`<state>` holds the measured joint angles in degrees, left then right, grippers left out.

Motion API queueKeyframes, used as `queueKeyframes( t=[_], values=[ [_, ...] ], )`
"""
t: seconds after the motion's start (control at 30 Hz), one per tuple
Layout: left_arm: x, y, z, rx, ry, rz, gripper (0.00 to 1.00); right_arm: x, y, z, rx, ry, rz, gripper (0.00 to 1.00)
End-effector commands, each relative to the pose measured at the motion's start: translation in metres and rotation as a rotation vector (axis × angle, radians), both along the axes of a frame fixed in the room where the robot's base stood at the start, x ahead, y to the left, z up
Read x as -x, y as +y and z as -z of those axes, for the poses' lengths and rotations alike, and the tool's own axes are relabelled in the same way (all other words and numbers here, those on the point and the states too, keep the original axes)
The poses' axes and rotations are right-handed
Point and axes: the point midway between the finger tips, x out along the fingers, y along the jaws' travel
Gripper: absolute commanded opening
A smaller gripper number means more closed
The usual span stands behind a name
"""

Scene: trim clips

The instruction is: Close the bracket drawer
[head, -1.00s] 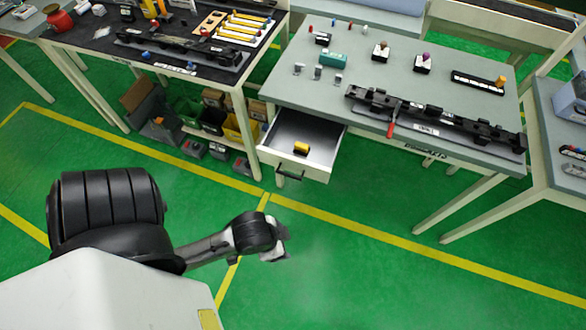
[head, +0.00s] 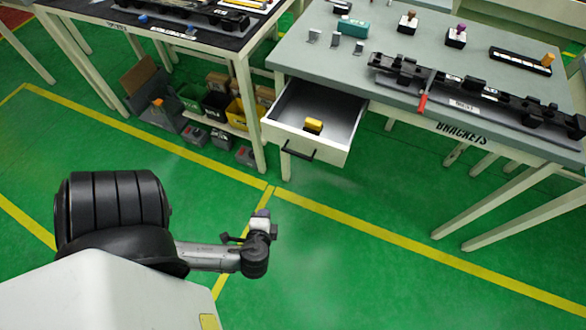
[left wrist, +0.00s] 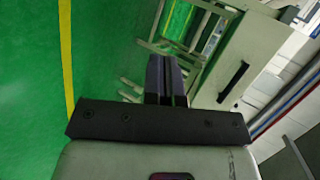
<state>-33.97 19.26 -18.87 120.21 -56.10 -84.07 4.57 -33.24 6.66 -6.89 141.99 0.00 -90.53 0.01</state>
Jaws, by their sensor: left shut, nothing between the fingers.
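The bracket drawer (head: 350,155) stands pulled open under the left end of the brackets table (head: 330,66) in the head view. It has a white front, a black bar handle (head: 298,152) and a small yellow part (head: 314,125) inside. My left gripper (head: 261,216) is shut and empty, over the floor in front of and below the drawer, apart from it. In the left wrist view its fingers (left wrist: 166,80) are together, and the drawer front with its dark handle (left wrist: 233,82) shows to their right. My right gripper is not in view.
The table bears a long black rail (head: 470,95), a red-handled tool (head: 422,104), a teal block (head: 355,29) and small clips. A second table (head: 215,40) at left has bins (head: 215,104) under it. The green floor before the drawer is clear.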

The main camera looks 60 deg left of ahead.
Motion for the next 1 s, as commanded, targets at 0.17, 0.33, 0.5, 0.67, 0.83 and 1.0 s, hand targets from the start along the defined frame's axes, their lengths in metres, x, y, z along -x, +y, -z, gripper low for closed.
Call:
queueKeyframes(
  t=[0.17, 0.33, 0.5, 0.67, 0.83, 1.0],
  values=[
    [-0.013, 0.007, -0.022, -0.306, -0.142, 0.127, 0.0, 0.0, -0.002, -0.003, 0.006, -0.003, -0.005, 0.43],
    [-0.024, -0.002, -0.044, -0.503, -0.277, 0.245, 0.0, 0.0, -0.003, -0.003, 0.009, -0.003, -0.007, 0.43],
    [-0.033, -0.014, -0.064, -0.594, -0.394, 0.332, 0.0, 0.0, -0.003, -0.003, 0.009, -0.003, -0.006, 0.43],
    [-0.039, -0.017, -0.066, -0.56, -0.458, 0.354, 0.0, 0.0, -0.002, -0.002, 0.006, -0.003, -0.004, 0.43],
    [-0.051, -0.005, -0.069, -0.552, -0.471, 0.35, 0.0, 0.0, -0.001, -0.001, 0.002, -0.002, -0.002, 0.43],
    [-0.075, 0.015, -0.076, -0.553, -0.471, 0.349, 0.0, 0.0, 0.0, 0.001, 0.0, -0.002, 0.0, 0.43]
  ],
)
